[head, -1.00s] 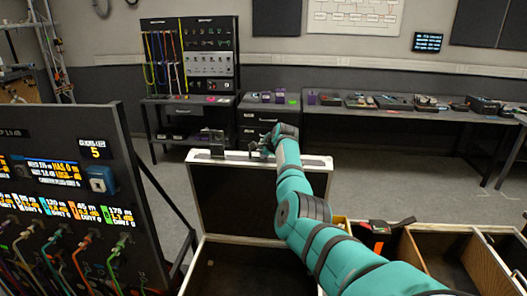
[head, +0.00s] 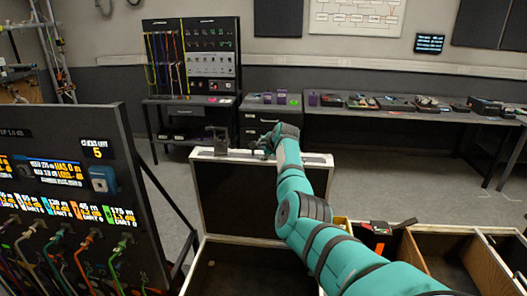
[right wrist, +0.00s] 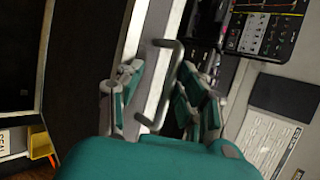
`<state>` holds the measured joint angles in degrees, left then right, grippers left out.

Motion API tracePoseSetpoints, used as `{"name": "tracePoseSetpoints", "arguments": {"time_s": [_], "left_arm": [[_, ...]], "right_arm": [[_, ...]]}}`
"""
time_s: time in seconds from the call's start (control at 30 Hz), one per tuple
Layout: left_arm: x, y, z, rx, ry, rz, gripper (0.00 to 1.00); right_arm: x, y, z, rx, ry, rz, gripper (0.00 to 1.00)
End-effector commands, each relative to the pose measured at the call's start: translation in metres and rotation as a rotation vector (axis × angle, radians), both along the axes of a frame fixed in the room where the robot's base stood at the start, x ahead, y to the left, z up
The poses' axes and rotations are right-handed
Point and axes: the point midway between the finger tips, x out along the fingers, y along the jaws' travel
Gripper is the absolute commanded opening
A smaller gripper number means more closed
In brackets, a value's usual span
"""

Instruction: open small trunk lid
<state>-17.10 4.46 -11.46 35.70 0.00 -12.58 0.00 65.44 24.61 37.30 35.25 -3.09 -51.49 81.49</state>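The small trunk (head: 212,240) is in front of me at the lower middle of the head view. Its lid (head: 236,205) stands raised at the far side, with its dark inner face toward me and a pale rim around it. My right gripper (head: 262,146) is at the lid's top edge, small and partly hidden by its own wrist. In the right wrist view a grey bar handle (right wrist: 165,88) lies between the two teal-backed fingers of my right gripper (right wrist: 160,95). The fingers are apart, one on each side of the bar. My left gripper is not in view.
A dark panel (head: 68,190) with cables and lit labels stands close at the left. Open wooden compartments (head: 445,250) are at the lower right. A workbench (head: 390,120) and a tool rack (head: 190,60) line the back wall, with open floor before them.

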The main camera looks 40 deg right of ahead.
Motion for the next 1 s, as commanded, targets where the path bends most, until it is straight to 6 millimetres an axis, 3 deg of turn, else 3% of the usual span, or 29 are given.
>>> {"name": "tracePoseSetpoints", "arguments": {"time_s": [0.17,0.37,0.73,1.0], "left_arm": [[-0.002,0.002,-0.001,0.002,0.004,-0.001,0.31],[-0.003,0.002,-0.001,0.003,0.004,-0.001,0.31],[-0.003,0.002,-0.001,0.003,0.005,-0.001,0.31],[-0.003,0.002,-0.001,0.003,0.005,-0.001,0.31]], "right_arm": [[-0.004,0.001,-0.002,0.001,0.008,0.001,0.34],[-0.017,0.007,0.010,-0.001,0.005,0.000,0.34],[-0.065,0.025,0.053,-0.003,-0.002,-0.001,0.34],[-0.086,0.033,0.071,0.000,0.001,0.001,0.34]]}}
